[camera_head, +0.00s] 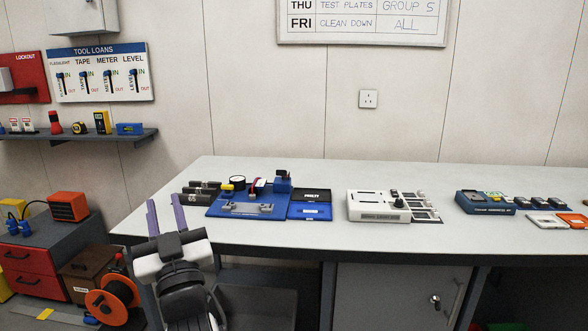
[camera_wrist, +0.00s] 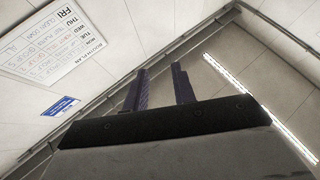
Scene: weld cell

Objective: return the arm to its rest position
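My gripper (camera_head: 164,201) shows at the lower left of the head view, in front of the left part of the workbench (camera_head: 330,170). Its two purple fingers point up and stand apart, with nothing between them. In the wrist view my gripper (camera_wrist: 159,68) also has its fingers apart and empty. That view looks up at the wall, the ceiling and a long light strip (camera_wrist: 255,105). My arm is folded upright below the gripper and hides part of the bench front.
A tool shelf (camera_head: 80,138) is on the left wall. A red drawer cabinet (camera_head: 30,260) and an orange cable reel (camera_head: 108,300) stand lower left.

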